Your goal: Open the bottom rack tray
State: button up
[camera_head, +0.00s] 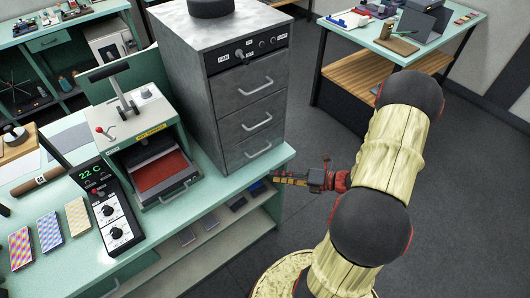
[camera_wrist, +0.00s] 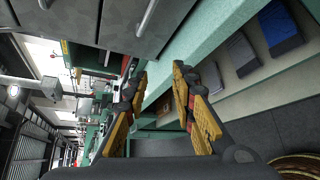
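A grey metal rack cabinet (camera_head: 190,65) stands on the green bench, with three handled trays in its front, all closed. The bottom rack tray (camera_head: 256,146) is lowest, just above the bench top, with a silver bar handle. In the wrist view the cabinet front (camera_wrist: 120,20) fills the upper left, tilted, and a tray handle (camera_wrist: 146,17) shows; I cannot tell which tray it belongs to. My gripper (camera_head: 276,178) is at the bench's right edge, below and to the right of the bottom tray, pointing left. In the wrist view my gripper (camera_wrist: 158,82) has its yellow fingers apart, with nothing between them.
The bench edge (camera_wrist: 215,35) runs close beside my fingers. A lower shelf (camera_head: 215,228) under it holds blue and grey flat items (camera_wrist: 278,28). A small press machine (camera_head: 140,125) and a temperature controller (camera_head: 108,208) stand left of the cabinet. Another table (camera_head: 385,48) is at the back right.

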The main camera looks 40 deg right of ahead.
jog(key=w+d+r+m+t+h, duration=0.2)
jog(key=w+d+r+m, duration=0.1)
jog(key=d+m, duration=0.15)
jog(key=w+a+m, duration=0.1)
jog(key=w, duration=0.1)
jog(key=w+a+b, duration=0.1)
jog(key=w, duration=0.2)
jog(key=w+a+f+m, duration=0.1)
jog(key=w, duration=0.1)
jog(key=shift+w+a+f+m+y, duration=0.1)
jog(key=shift+w+a+m+y, duration=0.1)
jog(key=shift+a+m+y, duration=0.15)
jog(key=shift+c, duration=0.5)
grip_shut()
